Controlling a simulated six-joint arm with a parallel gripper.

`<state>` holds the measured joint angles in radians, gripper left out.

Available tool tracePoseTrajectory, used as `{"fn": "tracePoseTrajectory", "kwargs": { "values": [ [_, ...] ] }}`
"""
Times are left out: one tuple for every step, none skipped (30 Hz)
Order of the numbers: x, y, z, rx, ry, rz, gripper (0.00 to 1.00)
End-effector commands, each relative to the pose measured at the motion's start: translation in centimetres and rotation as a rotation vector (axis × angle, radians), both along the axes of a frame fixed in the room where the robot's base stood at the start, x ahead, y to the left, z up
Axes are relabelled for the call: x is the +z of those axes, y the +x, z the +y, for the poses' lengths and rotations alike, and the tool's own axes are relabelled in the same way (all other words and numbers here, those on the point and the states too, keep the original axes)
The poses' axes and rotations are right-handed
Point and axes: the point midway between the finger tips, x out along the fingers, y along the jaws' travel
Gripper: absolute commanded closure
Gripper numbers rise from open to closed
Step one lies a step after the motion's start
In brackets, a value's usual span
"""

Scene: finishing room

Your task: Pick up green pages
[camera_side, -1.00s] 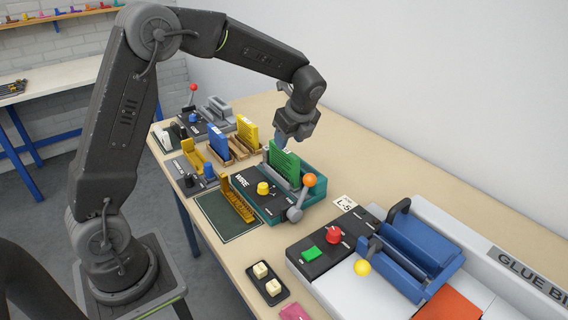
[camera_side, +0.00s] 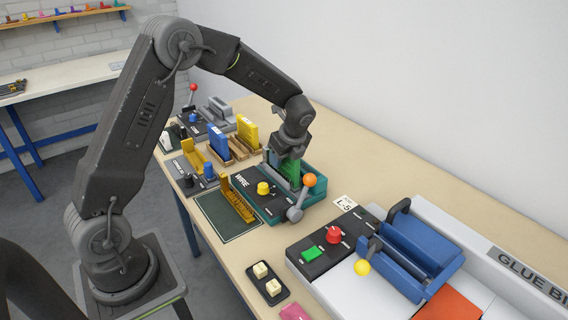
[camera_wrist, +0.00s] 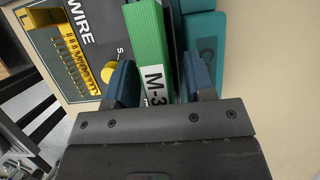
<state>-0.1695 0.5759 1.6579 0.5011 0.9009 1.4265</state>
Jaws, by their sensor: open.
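The green pages (camera_side: 290,171) stand upright in the teal wire binder (camera_side: 318,190), partly hidden by my gripper in the side view. In the wrist view the green pages (camera_wrist: 148,45) show as a long green block with a white label reading "M-3". My gripper (camera_side: 282,165) is at the top of the green pages. In the wrist view my open gripper (camera_wrist: 157,88) has one blue-tipped finger on each side of the labelled end. I cannot tell whether either finger touches the pages.
The binder has a yellow knob (camera_side: 263,188) and an orange-balled lever (camera_side: 309,180). A yellow comb piece (camera_side: 237,199) lies on a dark green mat (camera_side: 222,222). Blue pages (camera_side: 219,141) and yellow pages (camera_side: 248,131) stand behind. The glue binder (camera_side: 425,250) is at right.

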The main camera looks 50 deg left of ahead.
Motion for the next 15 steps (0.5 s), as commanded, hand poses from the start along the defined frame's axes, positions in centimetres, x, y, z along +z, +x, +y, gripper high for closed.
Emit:
{"fn": "tracePoseTrajectory", "kwargs": {
  "values": [
    [0.02, 0.00, -0.01, 0.000, 0.000, 0.000, 0.51],
    [0.01, 0.00, -0.01, 0.000, 0.000, 0.000, 0.51],
    [-0.01, 0.00, -0.02, 0.000, 0.000, 0.000, 0.51],
    [-0.03, 0.00, -0.02, 0.000, 0.000, 0.000, 0.51],
    [-0.05, 0.00, -0.02, 0.000, 0.000, 0.000, 0.51],
    [-0.10, 0.00, -0.02, 0.000, 0.000, 0.000, 0.51],
    [-0.13, 0.00, -0.02, 0.000, 0.000, 0.000, 0.51],
    [-0.17, 0.00, -0.03, -0.001, 0.000, 0.000, 0.51],
    [-0.15, 0.00, -0.02, 0.000, 0.000, 0.000, 0.55],
    [-0.15, 0.00, -0.02, 0.000, 0.000, 0.000, 0.58],
    [-0.15, 0.00, -0.02, -0.001, 0.000, 0.000, 0.61],
    [-0.15, 0.00, -0.02, -0.001, 0.000, 0.000, 0.64],
    [-0.15, 0.00, -0.02, -0.001, 0.000, 0.000, 0.67],
    [-0.16, -0.01, -0.02, -0.001, 0.000, 0.001, 0.70],
    [-0.16, -0.01, -0.02, -0.001, 0.000, 0.001, 0.74]
  ]
}}
